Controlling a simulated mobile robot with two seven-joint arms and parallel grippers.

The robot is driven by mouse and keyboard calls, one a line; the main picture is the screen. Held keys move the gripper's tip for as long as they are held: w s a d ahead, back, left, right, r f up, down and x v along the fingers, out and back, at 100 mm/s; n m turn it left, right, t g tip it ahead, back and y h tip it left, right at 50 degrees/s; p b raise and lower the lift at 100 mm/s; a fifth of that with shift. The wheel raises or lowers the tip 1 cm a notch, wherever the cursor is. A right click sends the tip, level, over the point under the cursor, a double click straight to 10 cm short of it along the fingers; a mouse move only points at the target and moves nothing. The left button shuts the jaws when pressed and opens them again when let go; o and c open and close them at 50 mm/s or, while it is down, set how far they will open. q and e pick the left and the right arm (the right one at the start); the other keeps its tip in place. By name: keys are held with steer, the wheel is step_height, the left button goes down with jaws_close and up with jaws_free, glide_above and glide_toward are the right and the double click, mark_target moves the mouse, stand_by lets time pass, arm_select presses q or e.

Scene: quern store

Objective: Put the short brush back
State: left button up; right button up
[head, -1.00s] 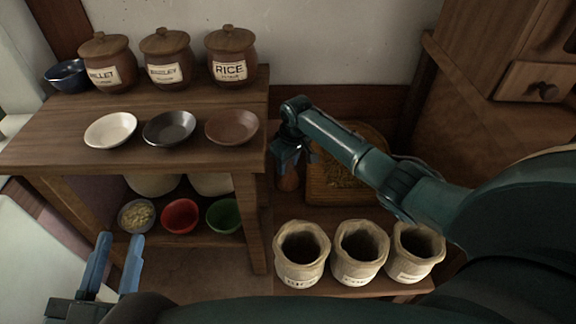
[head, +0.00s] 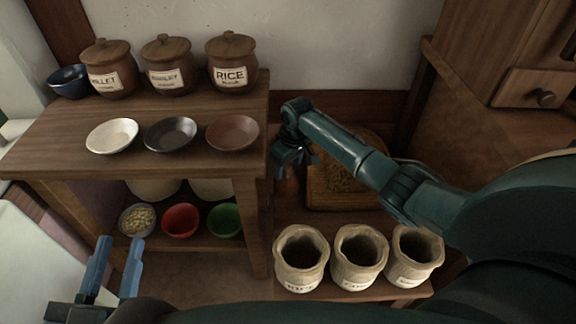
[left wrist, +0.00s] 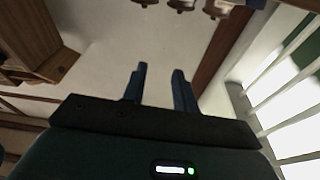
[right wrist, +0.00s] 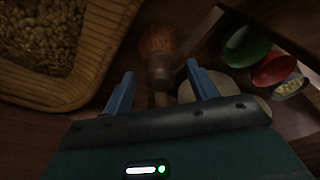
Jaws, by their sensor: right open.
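The short brush (head: 289,184) has a rounded brown head and stands or lies on the low wooden surface beside the grain tray. In the right wrist view its head (right wrist: 157,42) and paler neck show just beyond and between my fingers. My right gripper (head: 292,158) is open above the brush, its fingers (right wrist: 160,72) on either side of the handle line. I cannot tell whether they touch it. Part of the brush is hidden by the gripper in the head view. My left gripper (head: 119,242) is open and empty at the lower left, also seen in the left wrist view (left wrist: 160,70).
The wooden tray of grain (head: 345,202) sits right of the brush. Three open sacks (head: 301,275) stand in front. The shelf unit (head: 70,130) at left holds lidded jars, dishes and, below, a red bowl (head: 180,221) and green bowl (head: 224,219). Its post is close to my right gripper.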

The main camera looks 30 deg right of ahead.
mark_target(292, 176)
arm_select(q)
steer(key=p, duration=0.2)
steer(key=a+m+y+p, duration=0.1)
steer(key=p, duration=0.1)
steer(key=shift+s+f, duration=0.25)
arm_select(e)
step_height(292, 176, up, 11)
steer(key=s, duration=0.1)
steer(key=shift+s+d+f, duration=0.2)
steer(key=shift+s+d, duration=0.05)
steer(key=shift+s, duration=0.05)
arm_select(q)
steer(key=shift+g, duration=0.3)
